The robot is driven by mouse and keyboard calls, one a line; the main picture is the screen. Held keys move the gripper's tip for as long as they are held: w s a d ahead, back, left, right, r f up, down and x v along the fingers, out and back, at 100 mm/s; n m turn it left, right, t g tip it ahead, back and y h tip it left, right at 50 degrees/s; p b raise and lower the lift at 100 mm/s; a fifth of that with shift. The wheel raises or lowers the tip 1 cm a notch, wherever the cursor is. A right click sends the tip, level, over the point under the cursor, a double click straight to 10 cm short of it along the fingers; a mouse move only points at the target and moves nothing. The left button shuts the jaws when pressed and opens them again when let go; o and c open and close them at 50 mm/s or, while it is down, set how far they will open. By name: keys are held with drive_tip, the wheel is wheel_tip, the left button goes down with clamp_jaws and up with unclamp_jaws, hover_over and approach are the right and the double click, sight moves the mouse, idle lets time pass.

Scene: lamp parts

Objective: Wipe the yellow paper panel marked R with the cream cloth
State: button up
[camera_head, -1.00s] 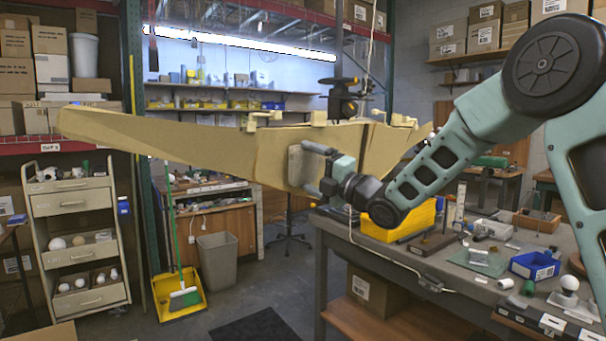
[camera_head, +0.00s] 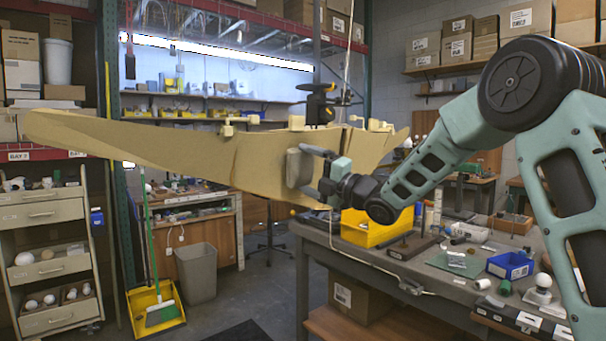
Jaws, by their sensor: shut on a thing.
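The large pale yellow paper panel (camera_head: 200,161) stretches across the middle of the head view, with a long tapering left end. A fold or seam divides it from a shorter part at right (camera_head: 362,153). I cannot read an R mark on it. My gripper (camera_head: 312,170) is in front of the panel, right of its middle, shut on a pale greyish pad that looks like the cream cloth (camera_head: 297,167). The cloth lies against the panel or very close to it; I cannot tell contact for sure. Part of the cloth is hidden by the fingers.
Small yellow blocks (camera_head: 297,122) sit along the panel's top edge, near a dark stand (camera_head: 318,104). A workbench (camera_head: 440,273) with a yellow bin (camera_head: 375,228), a blue bin (camera_head: 509,265) and small parts is below right. A drawer cart (camera_head: 48,260) stands left.

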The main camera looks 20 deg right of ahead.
drive_tip(key=shift+w+d+b, duration=0.15)
drive_tip(key=shift+d+b, duration=0.1)
drive_tip(key=shift+d, duration=0.5)
drive_tip(key=shift+w+d+b, duration=0.1)
drive_tip(key=shift+d+b, duration=0.15)
drive_tip(key=shift+d, duration=0.5)
drive_tip(key=shift+a+b, duration=0.1)
drive_tip(key=shift+b, duration=0.4)
